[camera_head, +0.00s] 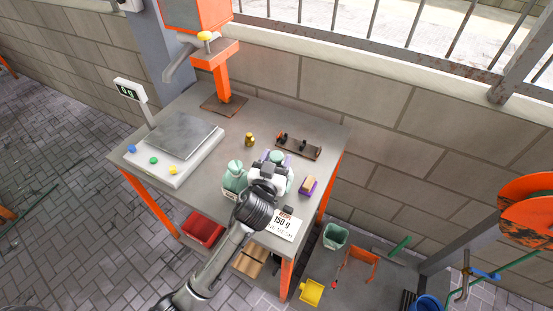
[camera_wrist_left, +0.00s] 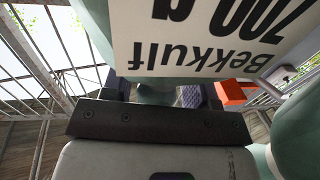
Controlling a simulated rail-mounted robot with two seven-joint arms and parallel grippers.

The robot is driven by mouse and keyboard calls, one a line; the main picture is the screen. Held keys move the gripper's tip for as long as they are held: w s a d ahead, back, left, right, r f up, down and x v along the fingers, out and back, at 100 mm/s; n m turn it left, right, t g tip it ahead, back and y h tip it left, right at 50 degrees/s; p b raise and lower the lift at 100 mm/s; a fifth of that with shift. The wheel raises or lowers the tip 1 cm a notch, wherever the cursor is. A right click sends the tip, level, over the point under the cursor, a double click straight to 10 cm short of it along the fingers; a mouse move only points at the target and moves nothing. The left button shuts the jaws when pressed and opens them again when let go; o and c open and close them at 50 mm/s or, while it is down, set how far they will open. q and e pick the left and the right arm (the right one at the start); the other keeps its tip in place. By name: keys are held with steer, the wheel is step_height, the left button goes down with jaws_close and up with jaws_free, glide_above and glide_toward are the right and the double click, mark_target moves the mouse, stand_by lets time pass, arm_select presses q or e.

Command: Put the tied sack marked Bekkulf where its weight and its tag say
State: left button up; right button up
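The sack marked Bekkulf (camera_wrist_left: 93,28) is pale green. Its white tag (camera_wrist_left: 205,35) reads "Bekkulf" and "700 g" upside down close in front of the left wrist camera. In the head view a pale green sack (camera_head: 277,156) stands mostly hidden behind my left gripper (camera_head: 268,176). A second pale green tied sack (camera_head: 235,174) stands just left of the gripper; a green sack also shows at the right of the wrist view (camera_wrist_left: 299,135). My left gripper is at the hidden sack; its fingertips are hidden, so its grip is unclear. My right gripper is out of view.
A scale (camera_head: 180,142) with a small display (camera_head: 130,89) stands at the table's left. A brass weight (camera_head: 249,139), a dark tray (camera_head: 298,147), a purple holder (camera_head: 308,187) and a "150 g" card (camera_head: 283,226) are nearby. Red (camera_head: 203,228), green (camera_head: 335,236) and yellow (camera_head: 311,292) bins are below.

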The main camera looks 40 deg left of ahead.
arm_select(q)
steer(key=shift+o, duration=1.2)
steer(key=shift+r, duration=0.15)
steer(key=p+v, duration=0.1)
steer(key=v, duration=0.9)
steer(key=shift+o, duration=0.5)
steer(key=shift+v, duration=1)
steer(key=shift+a+r, duration=0.1)
